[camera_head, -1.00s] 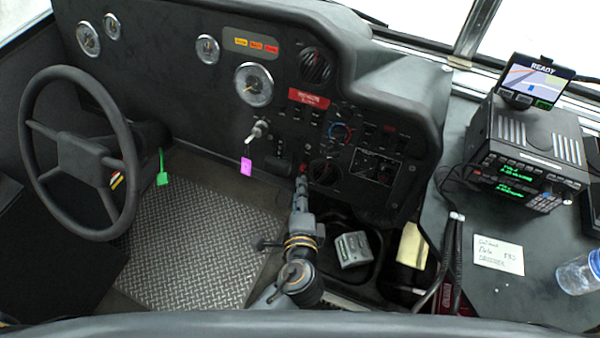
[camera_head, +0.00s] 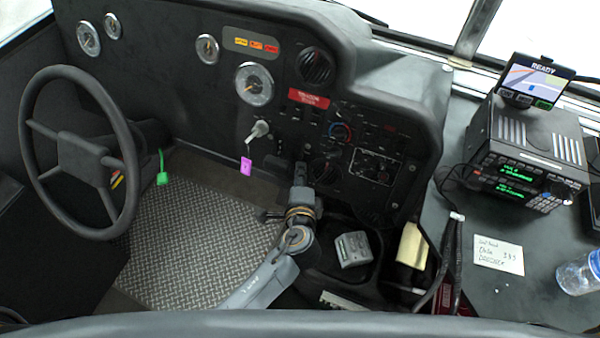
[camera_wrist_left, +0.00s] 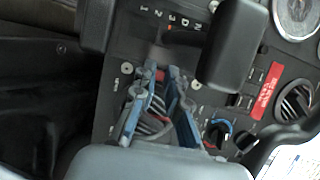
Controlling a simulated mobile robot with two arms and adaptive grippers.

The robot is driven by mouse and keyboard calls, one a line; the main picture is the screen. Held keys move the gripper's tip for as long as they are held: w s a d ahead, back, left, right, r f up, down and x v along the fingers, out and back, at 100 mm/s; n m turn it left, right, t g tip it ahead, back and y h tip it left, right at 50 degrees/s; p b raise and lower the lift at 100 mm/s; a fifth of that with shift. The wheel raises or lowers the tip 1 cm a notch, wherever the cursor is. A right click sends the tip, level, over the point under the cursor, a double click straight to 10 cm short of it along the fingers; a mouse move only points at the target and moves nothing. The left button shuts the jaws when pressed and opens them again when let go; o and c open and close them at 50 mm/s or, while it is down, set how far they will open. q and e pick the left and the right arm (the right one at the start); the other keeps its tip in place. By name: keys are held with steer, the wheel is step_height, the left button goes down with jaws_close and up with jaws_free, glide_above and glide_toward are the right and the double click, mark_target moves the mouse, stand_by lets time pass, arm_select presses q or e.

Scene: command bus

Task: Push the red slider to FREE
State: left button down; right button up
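My left gripper (camera_wrist_left: 158,80) points at the lower dashboard panel, its blue-edged fingers apart. In the head view my left gripper (camera_head: 301,172) is in front of the panel below the red label, seen from behind, and hides that spot. The right gripper is not in view.
A dark gear lever (camera_wrist_left: 232,42) stands close beside the fingers, by the 1-2-3-D-N-R markings. A key with a pink tag (camera_head: 246,166) hangs left of the gripper. A rotary knob (camera_wrist_left: 217,132) is to the right. The steering wheel (camera_head: 75,155) is far left.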

arm_select(q)
steer(key=shift+w+d+r+p, duration=0.1)
steer(key=shift+w+r+p, duration=0.1)
steer(key=shift+r+p, duration=0.4)
steer(key=shift+w+d+r+p, duration=0.1)
steer(key=shift+w+r+p, duration=0.1)
steer(key=shift+r+p, duration=0.35)
steer(key=c, duration=1.4)
jaws_free()
steer(key=shift+o, duration=0.2)
